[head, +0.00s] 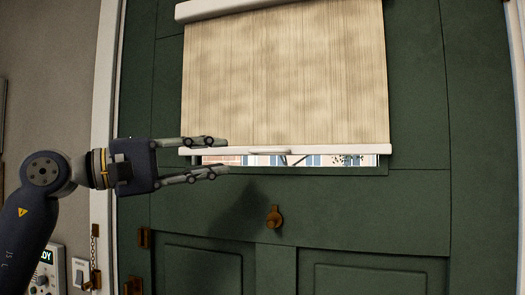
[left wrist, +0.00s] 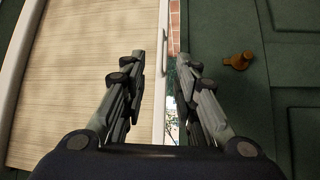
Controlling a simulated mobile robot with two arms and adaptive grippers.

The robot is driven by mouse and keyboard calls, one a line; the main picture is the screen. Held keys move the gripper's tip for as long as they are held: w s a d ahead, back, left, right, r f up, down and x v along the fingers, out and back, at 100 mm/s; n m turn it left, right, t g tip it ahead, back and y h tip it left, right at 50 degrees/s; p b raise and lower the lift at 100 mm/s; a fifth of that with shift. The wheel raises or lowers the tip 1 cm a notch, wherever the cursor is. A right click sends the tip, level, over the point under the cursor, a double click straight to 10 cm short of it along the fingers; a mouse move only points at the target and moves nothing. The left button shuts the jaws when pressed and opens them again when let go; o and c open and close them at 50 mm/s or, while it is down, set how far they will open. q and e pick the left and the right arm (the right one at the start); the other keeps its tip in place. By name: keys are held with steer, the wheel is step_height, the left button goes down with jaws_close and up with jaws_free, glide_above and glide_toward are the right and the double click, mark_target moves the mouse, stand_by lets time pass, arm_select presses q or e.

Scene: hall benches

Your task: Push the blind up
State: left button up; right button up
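The blind (head: 285,75) is a beige, wood-grained sheet on a green door, lowered over most of its window. A white bottom bar (head: 330,150) with a small handle (head: 270,151) runs along its lower edge. My left gripper (head: 224,156) is open and empty at the bar's left end, one finger above the bar's level and one below. In the left wrist view the bar (left wrist: 161,100) passes between the spread fingers (left wrist: 162,58), with the blind (left wrist: 80,60) to the left. Whether the fingers touch the bar I cannot tell. My right gripper is not in view.
A strip of window glass (head: 330,160) shows below the bar. A brass knob (head: 274,217) sits on the green door (head: 420,200) below it. A white blind casing (head: 230,7) is at the top. A light switch (head: 80,272) and keypad (head: 45,270) are lower left.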

mark_target(260, 151)
arm_select(q)
steer(key=p+x, duration=0.3)
steer(key=x, duration=0.6)
steer(key=shift+w+d+r, duration=0.1)
steer(key=shift+d, duration=0.25)
steer(key=shift+w+d, duration=0.25)
steer(key=shift+d, duration=0.15)
steer(key=shift+p, duration=0.3)
jaws_close()
